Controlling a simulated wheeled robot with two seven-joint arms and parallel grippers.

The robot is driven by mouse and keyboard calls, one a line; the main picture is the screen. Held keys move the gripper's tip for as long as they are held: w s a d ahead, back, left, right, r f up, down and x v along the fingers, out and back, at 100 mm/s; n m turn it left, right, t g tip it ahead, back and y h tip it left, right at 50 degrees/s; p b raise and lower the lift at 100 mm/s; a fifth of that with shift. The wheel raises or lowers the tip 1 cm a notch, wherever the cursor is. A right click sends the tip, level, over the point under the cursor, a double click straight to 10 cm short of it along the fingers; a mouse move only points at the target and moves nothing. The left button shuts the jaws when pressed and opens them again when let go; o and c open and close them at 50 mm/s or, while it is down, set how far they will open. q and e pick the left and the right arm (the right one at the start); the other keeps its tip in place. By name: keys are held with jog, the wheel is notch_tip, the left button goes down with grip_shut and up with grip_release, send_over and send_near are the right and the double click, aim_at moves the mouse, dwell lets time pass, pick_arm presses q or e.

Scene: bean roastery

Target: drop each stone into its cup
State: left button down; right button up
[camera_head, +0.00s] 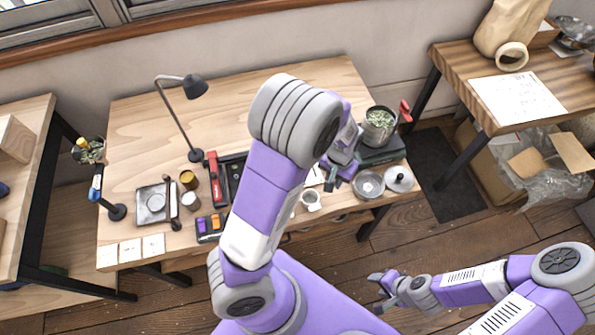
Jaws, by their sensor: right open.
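A white cup (311,200) stands near the front edge of the wooden worktable (140,115), right of my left arm. A brown-yellow cup (188,179) and a whitish cup (191,200) stand on its left part. A small dark tray (211,226) holds purple and orange pieces; I cannot tell if these are the stones. My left gripper (336,181) is over the table, just above and right of the white cup in the picture; its jaw opening is unclear. My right gripper (379,290) is open and empty, over the floor in front of the table. My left arm hides the table's middle.
A black lamp (180,120), a red tool (214,178) and a square metal plate (152,204) are on the left. A plant pot (379,125), a metal bowl (369,184) and a lidded pan (399,179) are on the right. Paper cards (131,250) lie front left.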

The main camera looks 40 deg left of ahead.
pick_arm(q)
jog(key=s+a+f+n, duration=0.1)
jog(key=a+f+n, duration=0.1)
jog(key=f+n, duration=0.1)
jog(key=s+a+f+n, duration=0.1)
jog(key=f+n, duration=0.2)
jog(key=n, duration=0.1)
jog(key=s+a+f+n, duration=0.1)
jog(key=a+f+n, duration=0.1)
jog(key=f+n, duration=0.1)
jog(key=shift+a+f+n+p, duration=0.35)
jog(key=shift+f+n+p, duration=0.05)
jog(key=shift+f, duration=0.1)
jog(key=shift+r, duration=0.1)
jog(key=c, duration=0.9)
grip_release()
jog(key=shift+c, duration=0.2)
